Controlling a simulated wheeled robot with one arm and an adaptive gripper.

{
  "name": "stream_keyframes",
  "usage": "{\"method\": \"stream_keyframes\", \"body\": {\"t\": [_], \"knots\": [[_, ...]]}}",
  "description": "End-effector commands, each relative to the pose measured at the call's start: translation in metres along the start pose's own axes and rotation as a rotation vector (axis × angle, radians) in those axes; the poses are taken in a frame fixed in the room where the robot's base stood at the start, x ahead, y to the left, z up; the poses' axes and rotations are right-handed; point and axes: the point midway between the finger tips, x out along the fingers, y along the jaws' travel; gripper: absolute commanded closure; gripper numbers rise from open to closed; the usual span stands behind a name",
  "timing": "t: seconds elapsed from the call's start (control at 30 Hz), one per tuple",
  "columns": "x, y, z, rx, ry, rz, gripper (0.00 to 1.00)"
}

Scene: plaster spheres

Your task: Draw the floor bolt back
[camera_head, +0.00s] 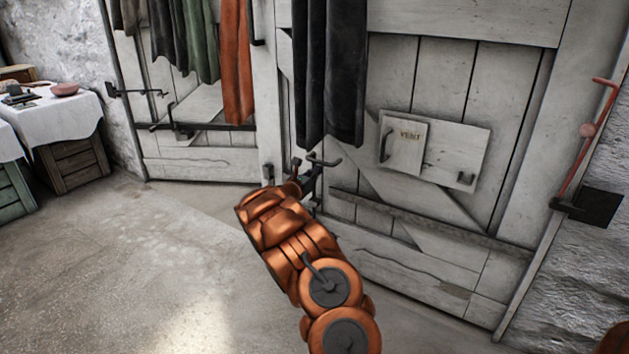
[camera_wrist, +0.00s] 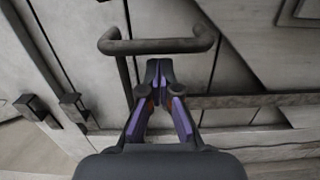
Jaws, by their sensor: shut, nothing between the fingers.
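The floor bolt (camera_wrist: 160,46) is a dark metal rod with a bar handle on the pale plank door; in the wrist view the bar runs across the upper middle and a rod runs down at its left. In the head view its handle (camera_head: 325,161) shows just beyond the end of my arm. My gripper (camera_wrist: 159,68) is shut and empty, its fingertips close below the bar in the wrist view. I cannot tell whether they touch it. In the head view my arm hides the lower bolt and most of my gripper (camera_head: 310,182).
Dark clothes (camera_head: 331,75) hang just above my gripper. A vent panel (camera_head: 455,148) with small handles is on the door to the right. A red lever (camera_head: 590,130) is on the far right wall. Cloth-covered crates (camera_head: 75,125) stand left. The floor (camera_head: 120,260) at left is clear.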

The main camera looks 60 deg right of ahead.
Motion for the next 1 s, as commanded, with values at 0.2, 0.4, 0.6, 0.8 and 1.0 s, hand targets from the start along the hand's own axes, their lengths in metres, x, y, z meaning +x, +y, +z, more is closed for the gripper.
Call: {"method": "stream_keyframes", "body": {"t": [0.2, 0.4, 0.6, 0.8, 1.0], "knots": [[0.000, 0.000, 0.001, 0.000, 0.001, 0.001, 1.00], [0.000, 0.001, 0.002, 0.000, 0.001, 0.001, 1.00], [0.001, 0.001, 0.027, 0.002, -0.001, 0.002, 1.00], [0.002, 0.002, 0.060, 0.002, -0.004, 0.002, 1.00], [0.003, 0.001, 0.064, 0.002, -0.006, 0.001, 1.00]]}}
